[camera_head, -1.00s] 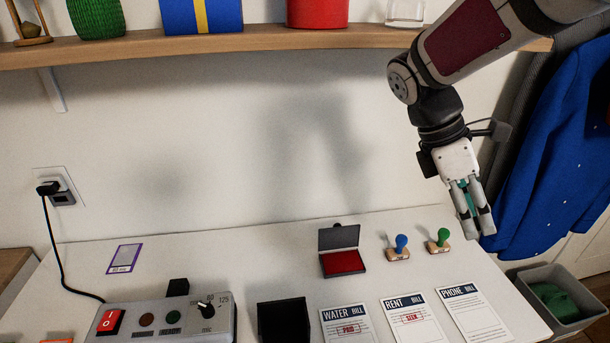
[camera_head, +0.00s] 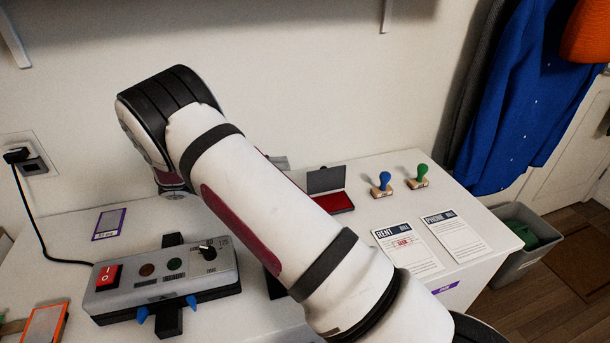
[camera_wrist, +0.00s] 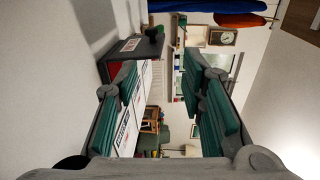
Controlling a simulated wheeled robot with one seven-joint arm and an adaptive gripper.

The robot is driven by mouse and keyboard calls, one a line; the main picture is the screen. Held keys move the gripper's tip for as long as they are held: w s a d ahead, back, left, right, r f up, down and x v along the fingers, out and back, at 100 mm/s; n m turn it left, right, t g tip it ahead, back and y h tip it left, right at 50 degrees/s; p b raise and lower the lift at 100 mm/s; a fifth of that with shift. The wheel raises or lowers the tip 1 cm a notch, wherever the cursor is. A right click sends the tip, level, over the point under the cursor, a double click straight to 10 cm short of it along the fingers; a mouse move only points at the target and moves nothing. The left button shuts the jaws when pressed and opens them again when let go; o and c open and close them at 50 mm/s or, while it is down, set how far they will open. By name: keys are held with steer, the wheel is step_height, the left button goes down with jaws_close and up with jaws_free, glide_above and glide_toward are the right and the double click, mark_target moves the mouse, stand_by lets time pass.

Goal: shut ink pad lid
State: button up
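The ink pad (camera_head: 338,202) stands on the table with its red pad showing. Its dark grey lid (camera_head: 326,179) is up, tilted back towards the wall. My arm covers part of the pad's left side in the head view. In the wrist view the dark lid (camera_wrist: 130,48) with a black knob shows beyond the fingertips, upper left, with a little red beside it. My gripper (camera_wrist: 158,68) is open and empty, its green-padded fingers apart. In the head view my gripper is mostly hidden behind my arm, left of the ink pad.
A blue-handled stamp (camera_head: 383,183) and a green-handled stamp (camera_head: 418,178) stand right of the pad. The rent bill (camera_head: 406,248) and phone bill (camera_head: 453,236) lie in front. A switch box (camera_head: 165,275) sits at the left. A bin (camera_head: 525,240) stands beyond the table's right edge.

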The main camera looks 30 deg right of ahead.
mark_target(324, 170)
steer(key=shift+w+a+f+n+t+h, duration=0.2)
steer(key=shift+w+a+f+n+h, duration=0.1)
steer(key=shift+f+n, duration=0.3)
steer(key=shift+w+a+f+n+t+h, duration=0.2)
steer(key=shift+w+f+n+h, duration=0.15)
steer(key=shift+f, duration=0.3)
steer(key=s+d, duration=0.1)
steer(key=d, duration=0.3)
steer(key=s+d, duration=0.1)
steer(key=d, duration=0.4)
steer(key=d+p, duration=0.1)
steer(key=d, duration=0.3)
steer(key=shift+s+d, duration=0.35)
steer(key=shift+s, duration=0.05)
jaws_close()
